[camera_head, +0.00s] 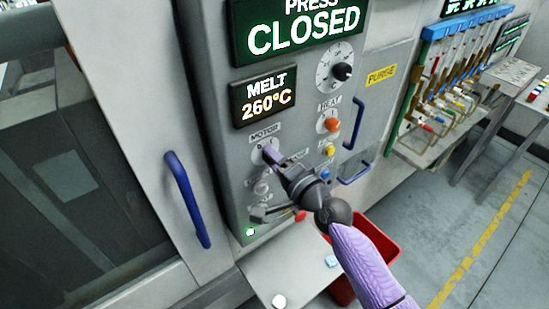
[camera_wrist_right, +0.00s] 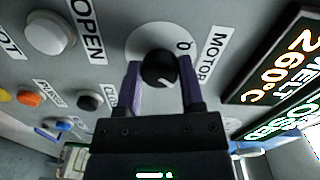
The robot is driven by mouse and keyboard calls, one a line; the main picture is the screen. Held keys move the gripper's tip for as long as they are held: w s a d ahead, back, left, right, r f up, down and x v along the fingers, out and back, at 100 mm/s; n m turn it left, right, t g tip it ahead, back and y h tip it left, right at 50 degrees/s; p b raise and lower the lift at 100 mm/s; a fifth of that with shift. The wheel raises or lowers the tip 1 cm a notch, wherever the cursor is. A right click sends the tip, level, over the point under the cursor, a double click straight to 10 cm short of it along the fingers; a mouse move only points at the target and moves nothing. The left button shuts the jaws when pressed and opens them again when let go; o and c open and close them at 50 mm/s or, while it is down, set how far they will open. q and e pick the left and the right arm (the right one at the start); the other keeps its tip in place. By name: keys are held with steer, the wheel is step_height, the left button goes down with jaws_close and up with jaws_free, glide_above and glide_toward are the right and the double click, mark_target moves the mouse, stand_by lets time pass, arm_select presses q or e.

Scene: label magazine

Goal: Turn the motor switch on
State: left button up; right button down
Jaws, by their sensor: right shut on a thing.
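The motor switch is a round black knob (camera_wrist_right: 158,69) on a pale disc under the MOTOR label (camera_wrist_right: 212,53) in the right wrist view. A small white mark shows on the knob's lower side, and a 0 is printed to its upper right. My right gripper (camera_wrist_right: 163,84) has its two purple fingers on either side of the knob and is shut on it. In the head view my right gripper (camera_head: 271,154) is at the MOTOR dial and hides most of the knob. My left gripper is not in view.
The OPEN button (camera_wrist_right: 48,35) and a dark button (camera_wrist_right: 90,100) sit close to the switch. HEAT's orange knob (camera_head: 332,125) is to the right in the head view. Blue handles (camera_head: 187,198) stick out from the machine. A red bin (camera_head: 386,243) stands below my right arm.

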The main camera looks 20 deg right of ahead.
steer(key=shift+m, duration=0.3)
steer(key=shift+c, duration=1.1)
jaws_free()
steer(key=v, duration=1)
steer(key=shift+b, duration=0.4)
steer(key=shift+f, duration=0.1)
